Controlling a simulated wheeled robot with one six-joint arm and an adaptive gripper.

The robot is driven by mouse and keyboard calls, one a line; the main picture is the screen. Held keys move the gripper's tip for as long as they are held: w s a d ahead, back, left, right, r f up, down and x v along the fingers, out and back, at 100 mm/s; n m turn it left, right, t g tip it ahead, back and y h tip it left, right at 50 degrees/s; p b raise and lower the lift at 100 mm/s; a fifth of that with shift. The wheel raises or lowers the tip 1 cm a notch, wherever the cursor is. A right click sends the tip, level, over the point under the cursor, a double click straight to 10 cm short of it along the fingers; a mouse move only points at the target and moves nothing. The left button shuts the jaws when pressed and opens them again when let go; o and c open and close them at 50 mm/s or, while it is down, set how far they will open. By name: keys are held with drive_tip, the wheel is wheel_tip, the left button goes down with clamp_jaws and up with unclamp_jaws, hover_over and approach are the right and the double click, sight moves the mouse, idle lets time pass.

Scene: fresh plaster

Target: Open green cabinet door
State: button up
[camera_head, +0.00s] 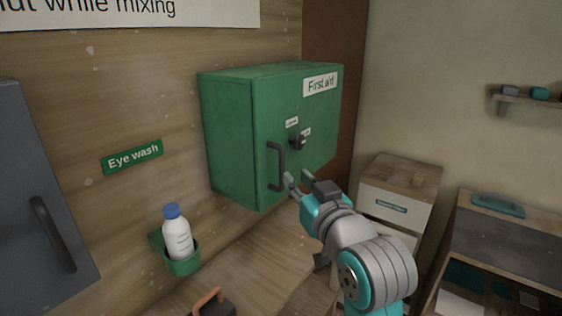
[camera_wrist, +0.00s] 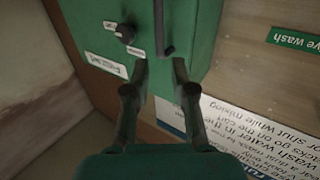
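The green cabinet (camera_head: 228,140) hangs on the wooden wall, and its door (camera_head: 318,118) looks shut, with a "First aid" label. A dark upright bar handle (camera_head: 270,166) is on the door's left side, and a dark knob (camera_head: 298,142) is to its right. My gripper (camera_head: 299,179) is open and empty, just right of the handle's lower end. In the wrist view, the handle (camera_wrist: 159,25) lies ahead, in line with the gap between my open fingertips (camera_wrist: 160,66). The knob (camera_wrist: 125,33) is left of it there. No contact with the handle can be made out.
A white bottle with a blue cap (camera_head: 177,235) stands in a green holder (camera_head: 184,266) below the "Eye wash" sign (camera_head: 132,157). A grey cabinet (camera_head: 40,200) is at far left. A drawer unit (camera_head: 395,205) and a dark-topped bench (camera_head: 515,235) stand at right.

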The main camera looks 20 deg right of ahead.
sight(283, 162)
drive_tip(key=w, duration=1)
drive_tip(key=shift+a, duration=0.2)
clamp_jaws()
